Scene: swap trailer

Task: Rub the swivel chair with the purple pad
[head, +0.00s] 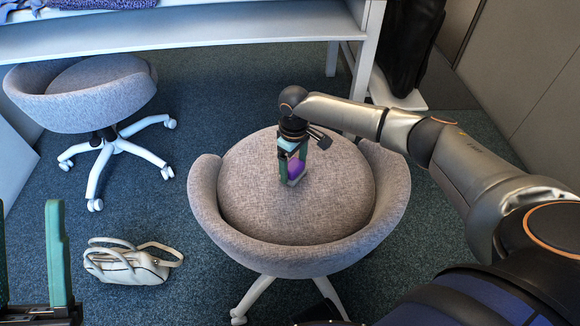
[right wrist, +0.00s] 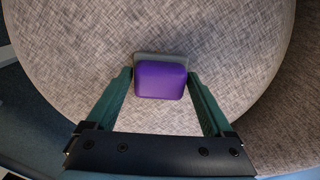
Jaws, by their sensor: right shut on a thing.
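The grey swivel chair (head: 245,200) with a round seat stands in the middle of the head view; its seat (right wrist: 80,50) fills most of the right wrist view. My right gripper (head: 290,178) points down over the middle of the seat and is shut on the purple pad (head: 296,168). In the right wrist view, the purple pad (right wrist: 160,82) with a grey layer sits between the green fingers. The pad is at or just above the seat; I cannot tell whether it touches. My left gripper (head: 30,255) is at the lower left edge, fingers apart and empty, partly cut off.
A second grey swivel chair (head: 90,95) stands at the left, under a white table (head: 220,34). A white handbag (head: 128,262) lies on the blue carpet left of the near chair. A black object (head: 405,50) stands at the back right. Open carpet lies between the chairs.

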